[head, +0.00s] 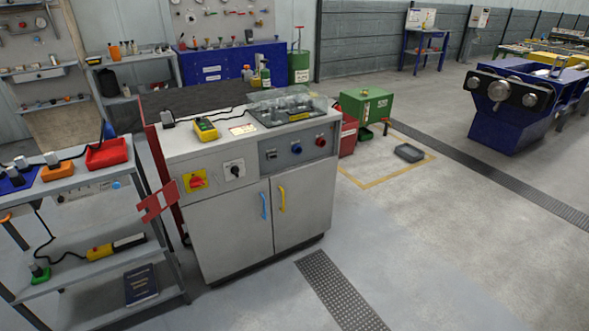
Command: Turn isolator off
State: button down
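The isolator (195,181) is a red rotary handle on a yellow plate, on the upper left front of a grey cabinet (228,222). The handle looks turned near level, but its marks are too small to read. To its right, a black rotary switch (234,171) sits on a white plate. A grey panel further right carries a blue knob (296,148) and a red knob (320,140). My gripper is not in view.
A red slotted plate (158,201) juts out left of the cabinet front. A grey shelf trolley (95,192) stands close at the left, with a red bin (107,153). Two cabinet doors have blue (263,206) and yellow (282,198) handles.

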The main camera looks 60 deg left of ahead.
aim_at(196, 182)
jog(key=u, duration=2.65)
jog(key=k, duration=0.65)
jog(key=u, duration=0.45)
jog(key=i, duration=1.25)
jog(key=z, duration=0.65)
